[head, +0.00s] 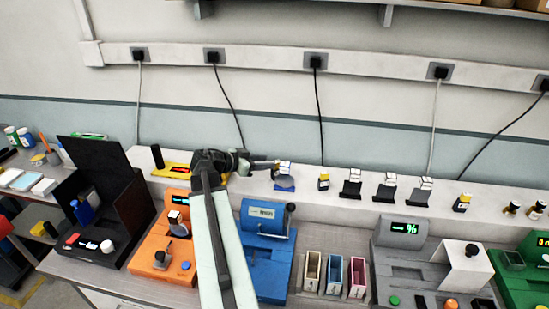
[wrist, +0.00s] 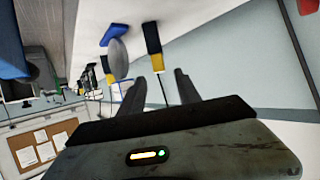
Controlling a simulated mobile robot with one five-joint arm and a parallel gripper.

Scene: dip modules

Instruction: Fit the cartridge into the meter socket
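My gripper (head: 272,165) reaches along the back ledge, close to a small white-topped cartridge (head: 284,168) at a blue stand. Beyond the fingers are a black-and-yellow piece (wrist: 107,70) partly behind a grey disc (wrist: 118,58), and another black-and-yellow piece (wrist: 152,40). I cannot tell which piece is the task's cartridge. A grey instrument (head: 403,229) with a lit percent display stands at the right; whether it is the meter is unclear, and no socket is clearly visible.
An orange machine (head: 158,254), a blue press (head: 266,262) and a green unit (head: 510,258) stand on the bench. Upright coloured holders (head: 334,276) stand between the blue and grey machines. An open black case (head: 130,225) is at left. Several small items line the ledge (head: 300,187).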

